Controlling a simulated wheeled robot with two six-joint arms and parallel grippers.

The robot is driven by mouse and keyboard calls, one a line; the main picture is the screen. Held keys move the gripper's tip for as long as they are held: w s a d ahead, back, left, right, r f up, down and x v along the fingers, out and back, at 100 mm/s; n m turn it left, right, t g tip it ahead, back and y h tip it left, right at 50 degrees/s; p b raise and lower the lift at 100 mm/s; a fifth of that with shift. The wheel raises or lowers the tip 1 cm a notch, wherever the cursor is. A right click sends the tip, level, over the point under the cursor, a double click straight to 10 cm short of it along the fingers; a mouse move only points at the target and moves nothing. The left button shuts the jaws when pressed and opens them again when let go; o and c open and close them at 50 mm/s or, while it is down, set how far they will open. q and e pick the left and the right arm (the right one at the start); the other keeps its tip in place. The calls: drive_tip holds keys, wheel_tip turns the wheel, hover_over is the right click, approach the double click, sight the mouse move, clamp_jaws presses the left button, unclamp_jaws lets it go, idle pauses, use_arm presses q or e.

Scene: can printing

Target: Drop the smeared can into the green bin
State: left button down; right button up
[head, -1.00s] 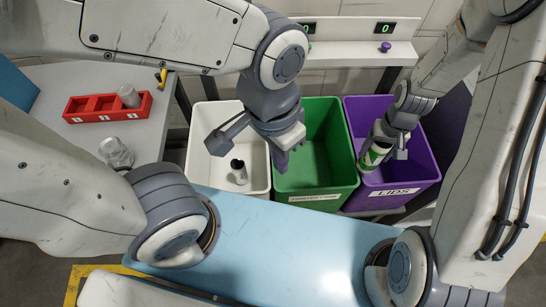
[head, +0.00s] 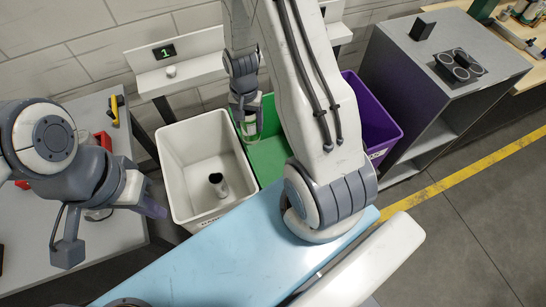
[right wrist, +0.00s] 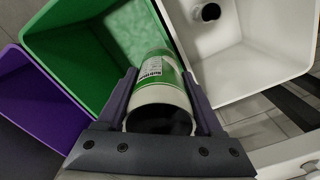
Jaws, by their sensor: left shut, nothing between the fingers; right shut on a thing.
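A white and green can (right wrist: 158,90) with a dark open end toward the camera and a printed label is between my right gripper's fingers (right wrist: 160,105) in the right wrist view. I cannot make out a smear on it. The green bin (right wrist: 75,45) lies beyond the can there. In the head view my right gripper (head: 246,108) is at the back of the green bin (head: 268,158), with the can (head: 247,126) below the fingers; my right arm hides much of this bin. My left gripper (head: 150,205) is shut and empty, left of the white bin (head: 165,152).
A dark-ended can (head: 218,185) is inside the white bin. The purple bin (head: 380,118) is right of the green one, partly behind my arm. A display (head: 165,52) above the bins reads 1. A grey cabinet (head: 448,97) stands at the right; open floor lies before it.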

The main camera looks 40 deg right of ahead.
drive_tip(key=s+d+r+m+p, duration=0.1)
drive_tip(key=s+d+m, duration=0.1)
drive_tip(key=d+m, duration=1.3)
drive_tip(key=a+f+m+b, duration=0.3)
drive_tip(key=f+b, duration=0.1)
drive_tip(key=f, duration=0.1)
drive_tip(key=shift+s+a+f+m+b, duration=0.2)
drive_tip(key=shift+a+f+m+b, duration=0.15)
drive_tip(key=shift+a+m, duration=0.05)
drive_tip(key=o, duration=1.3)
drive_tip(key=shift+r, duration=0.15)
